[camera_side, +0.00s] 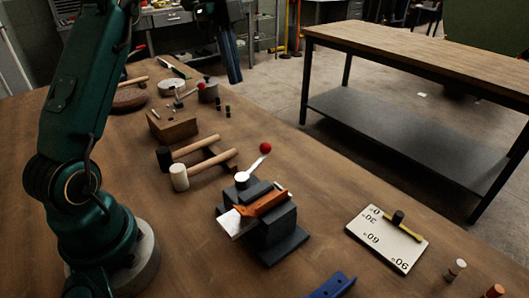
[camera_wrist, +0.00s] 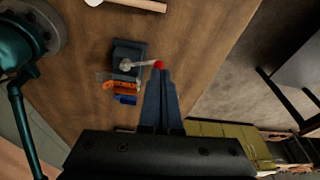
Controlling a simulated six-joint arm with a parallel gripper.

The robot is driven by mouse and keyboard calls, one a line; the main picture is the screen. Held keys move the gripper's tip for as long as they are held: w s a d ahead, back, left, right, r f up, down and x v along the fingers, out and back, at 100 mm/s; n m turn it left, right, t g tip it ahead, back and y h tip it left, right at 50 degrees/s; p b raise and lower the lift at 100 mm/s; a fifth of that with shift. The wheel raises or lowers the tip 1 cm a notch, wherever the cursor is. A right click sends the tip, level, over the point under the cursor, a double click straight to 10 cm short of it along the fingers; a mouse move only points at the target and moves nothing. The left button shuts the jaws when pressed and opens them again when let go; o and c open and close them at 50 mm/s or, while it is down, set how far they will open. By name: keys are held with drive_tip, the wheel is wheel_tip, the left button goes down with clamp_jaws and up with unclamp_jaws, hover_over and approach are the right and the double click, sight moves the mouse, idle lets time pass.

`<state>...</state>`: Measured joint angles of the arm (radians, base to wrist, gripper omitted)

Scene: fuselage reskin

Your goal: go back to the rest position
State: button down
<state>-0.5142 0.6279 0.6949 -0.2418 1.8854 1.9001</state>
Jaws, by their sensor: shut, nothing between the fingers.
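My gripper (camera_side: 234,78) hangs at the top of the side view, pointing down, high over the far part of the bench. Its two dark fingers are together, with nothing between them. In the wrist view my gripper (camera_wrist: 159,74) also shows shut, its tips overlapping the view of a red ball-ended lever. That lever belongs to a dark vise (camera_side: 268,222) standing on the wooden bench (camera_side: 150,215). An orange part and a light metal sheet sit at the vise jaws. The vise also shows in the wrist view (camera_wrist: 127,52), well apart from my gripper.
Two mallets (camera_side: 200,168), a wooden block (camera_side: 172,127) and a second red-knobbed device (camera_side: 208,90) stand on the bench. A marked angle plate (camera_side: 386,240) and a blue part (camera_side: 332,287) lie nearer. A separate table (camera_side: 430,60) stands behind. The air around my gripper looks clear.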

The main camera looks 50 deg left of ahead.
drive_tip(key=s+d+r+n+t+y, duration=0.1)
drive_tip(key=s+d+r+t, duration=0.1)
drive_tip(key=s+d+r, duration=0.55)
drive_tip(key=s+d+f+n+t+y, duration=0.1)
drive_tip(key=s+d+f+n, duration=0.1)
drive_tip(key=s+f+n, duration=0.2)
drive_tip(key=s+d+f+n+t, duration=0.2)
drive_tip(key=s+f+n, duration=0.2)
drive_tip(key=f+n, duration=0.5)
drive_tip(key=shift+s+d+f+n+y, duration=0.25)
drive_tip(key=shift+n+y, duration=0.15)
drive_tip(key=shift+n, duration=0.9)
